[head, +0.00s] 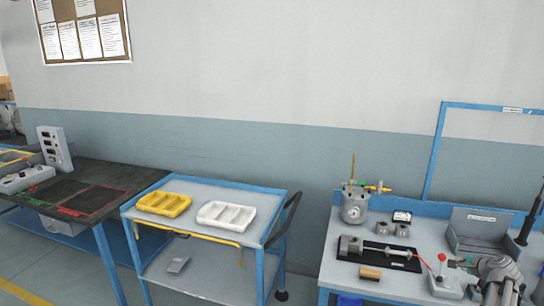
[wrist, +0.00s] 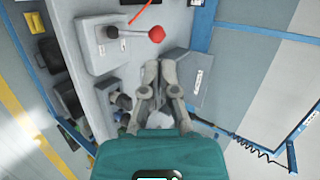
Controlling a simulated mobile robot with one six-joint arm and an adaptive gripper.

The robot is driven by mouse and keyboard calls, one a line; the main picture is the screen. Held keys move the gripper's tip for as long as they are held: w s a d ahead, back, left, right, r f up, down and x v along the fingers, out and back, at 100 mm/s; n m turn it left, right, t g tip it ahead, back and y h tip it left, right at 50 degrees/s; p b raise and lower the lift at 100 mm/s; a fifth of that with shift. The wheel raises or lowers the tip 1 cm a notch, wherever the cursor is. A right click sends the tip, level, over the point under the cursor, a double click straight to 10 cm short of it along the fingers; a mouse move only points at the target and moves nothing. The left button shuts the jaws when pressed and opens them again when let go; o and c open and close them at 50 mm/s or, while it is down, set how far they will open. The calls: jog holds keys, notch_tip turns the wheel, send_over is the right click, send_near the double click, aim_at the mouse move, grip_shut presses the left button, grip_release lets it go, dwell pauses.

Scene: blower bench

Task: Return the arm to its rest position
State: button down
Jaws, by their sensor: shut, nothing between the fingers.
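My gripper (wrist: 160,76) shows in the wrist view with its two grey fingers together and nothing between them. It points down over the blue-framed bench. A grey lever box (wrist: 97,58) with a red knob (wrist: 156,34) lies just beyond and left of the fingertips. A grey bin (wrist: 192,80) is close on their right. In the head view, my gripper (head: 499,274) is at the lower right, right of the lever box (head: 446,284). Its fingertips are hard to make out there.
On the bench are a pressure pot (head: 354,208), a black mat (head: 395,259) with a shaft-like part, and a grey bin (head: 480,238). A blue frame (head: 437,150) rises behind. A cart (head: 185,238) with yellow (head: 164,205) and white trays (head: 226,216) stands left, with floor between.

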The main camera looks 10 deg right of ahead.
jog(key=w+a+f+n+g+y, duration=0.25)
jog(key=a+n, duration=0.25)
jog(key=a, duration=1.1)
jog(key=w+a+f+n+g+y, duration=0.25)
jog(key=a+n, duration=0.35)
jog(key=a, duration=1)
jog(key=s+a+f+n+g+h, duration=0.1)
jog(key=s+a+n+g, duration=0.2)
jog(key=a, duration=0.8)
jog(key=s+a+f+n+g+h, duration=0.2)
jog(key=s+a+n, duration=0.4)
jog(key=a, duration=0.5)
jog(key=shift+s+a+f+n+g, duration=0.25)
jog(key=shift+s+g, duration=0.35)
jog(key=shift+s, duration=0.3)
